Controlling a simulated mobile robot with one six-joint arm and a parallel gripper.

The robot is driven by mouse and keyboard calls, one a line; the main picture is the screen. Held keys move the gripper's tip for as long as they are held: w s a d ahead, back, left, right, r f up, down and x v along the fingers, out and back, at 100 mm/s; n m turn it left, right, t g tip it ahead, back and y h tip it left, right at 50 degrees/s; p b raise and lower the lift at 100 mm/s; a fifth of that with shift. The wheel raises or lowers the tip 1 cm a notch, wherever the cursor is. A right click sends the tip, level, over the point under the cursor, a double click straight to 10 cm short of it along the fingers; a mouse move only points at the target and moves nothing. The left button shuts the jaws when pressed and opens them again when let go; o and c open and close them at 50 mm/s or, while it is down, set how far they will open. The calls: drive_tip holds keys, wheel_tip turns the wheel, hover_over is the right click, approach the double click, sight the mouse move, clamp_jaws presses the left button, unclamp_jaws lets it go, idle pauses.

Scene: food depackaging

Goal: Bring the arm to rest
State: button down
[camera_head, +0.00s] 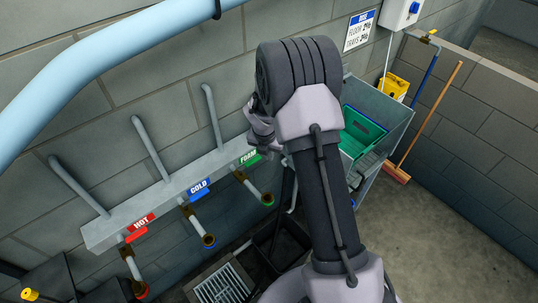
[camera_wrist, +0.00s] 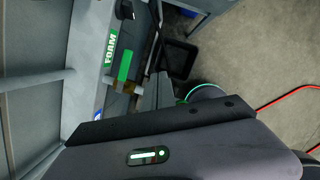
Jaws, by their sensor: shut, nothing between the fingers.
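My arm stands in the middle of the head view, bent over at a dark ribbed joint, with its forearm in front of the wall.
A pale wall rail carries HOT (camera_head: 139,222), COLD (camera_head: 199,188) and FOAM (camera_head: 250,157) pipes. A floor drain grate (camera_head: 222,286) lies below. A grey cart holds a green crate (camera_head: 362,130) at the right, beside a broom (camera_head: 428,118).

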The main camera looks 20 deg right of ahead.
drive_tip(key=s+a+r+m+t+y+b, duration=0.1)
drive_tip(key=s+a+r+m+b, duration=0.2)
drive_tip(key=s+m+b, duration=0.35)
drive_tip(key=s+a+r+m+t+b, duration=0.1)
drive_tip(key=s+a+r+m+b, duration=0.25)
drive_tip(key=m+b, duration=0.5)
drive_tip(key=s+a+f+m+t+y+b, duration=0.1)
drive_tip(key=s+a+f+m+b, duration=0.1)
drive_tip(key=s+a+m+b, duration=0.2)
drive_tip(key=s+a+f+m+y+b, duration=0.2)
drive_tip(key=s+a+m+b, duration=0.2)
drive_tip(key=s+m+b, duration=0.5)
drive_tip(key=s+m, duration=0.3)
drive_tip(key=s, duration=0.4)
drive_tip(key=shift+s+f+m+t, duration=0.15)
drive_tip(key=shift+f+m+t, duration=0.05)
drive_tip(key=shift+m+t, duration=0.2)
